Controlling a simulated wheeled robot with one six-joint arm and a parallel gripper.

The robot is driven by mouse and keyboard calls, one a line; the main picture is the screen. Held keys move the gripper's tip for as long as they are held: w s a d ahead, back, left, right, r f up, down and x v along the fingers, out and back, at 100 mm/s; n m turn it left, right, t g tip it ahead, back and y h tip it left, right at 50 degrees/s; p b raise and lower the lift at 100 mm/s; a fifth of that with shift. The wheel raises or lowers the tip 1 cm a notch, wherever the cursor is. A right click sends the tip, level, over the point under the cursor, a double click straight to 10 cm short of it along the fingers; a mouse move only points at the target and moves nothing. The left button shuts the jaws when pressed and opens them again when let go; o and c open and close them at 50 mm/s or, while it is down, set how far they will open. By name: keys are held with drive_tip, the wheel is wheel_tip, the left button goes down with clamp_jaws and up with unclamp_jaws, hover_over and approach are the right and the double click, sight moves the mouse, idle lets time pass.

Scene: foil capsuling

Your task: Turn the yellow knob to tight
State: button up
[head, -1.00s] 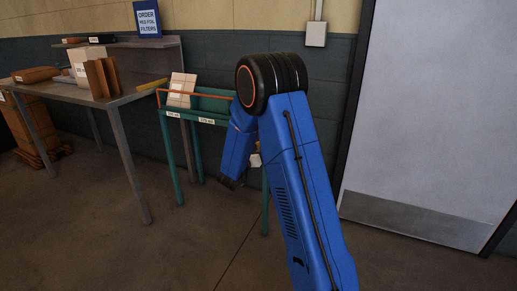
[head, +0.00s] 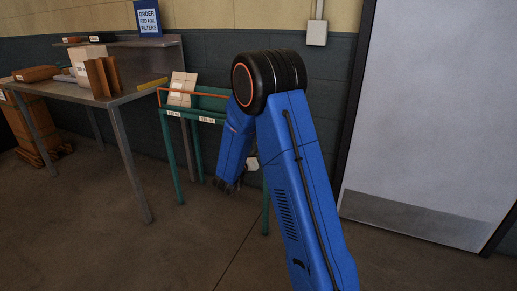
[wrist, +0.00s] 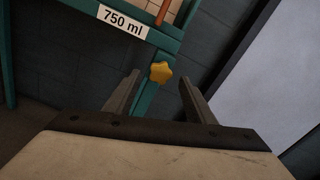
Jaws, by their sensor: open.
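The yellow knob (wrist: 161,72) is star-shaped and sits on the green frame just below the 750 ml label, in the wrist view. My gripper (wrist: 163,92) is open and empty there, its two dark fingers apart, with the knob showing between and beyond their tips. I cannot tell from this view how far the knob is from the fingertips. In the head view my gripper (head: 228,184) hangs in front of the green stand. The knob is hidden behind my arm in the head view.
The green stand (head: 172,155) holds an orange rail and a beige box (head: 182,89). A metal table (head: 120,98) with cartons stands at the left. A pale door (head: 425,110) is at the right. The floor in front is clear.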

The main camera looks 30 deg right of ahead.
drive_tip(key=v, duration=1.4)
drive_tip(key=a+r+n+t+y, duration=0.3)
drive_tip(key=a+r+n+y, duration=0.3)
drive_tip(key=n+y, duration=0.45)
drive_tip(key=s+a+r+n+g+y, duration=0.1)
drive_tip(key=s+a+r+n+y, duration=0.15)
drive_tip(key=s+n, duration=0.35)
drive_tip(key=s+a+r+n+g+y, duration=0.1)
drive_tip(key=s+a+r+n+y, duration=0.15)
drive_tip(key=n, duration=0.65)
drive_tip(key=s+d+f+n+g, duration=0.1)
drive_tip(key=s+d+n+g, duration=0.1)
drive_tip(key=s+n, duration=0.6)
drive_tip(key=s+d+f+n+g+h, duration=0.1)
drive_tip(key=s+d+n+g, duration=0.2)
drive_tip(key=s+n, duration=0.6)
drive_tip(key=s+g, duration=0.2)
drive_tip(key=s, duration=1.2)
drive_tip(key=shift+s+f, duration=0.2)
drive_tip(key=shift+f, duration=0.1)
drive_tip(key=shift+n, duration=0.25)
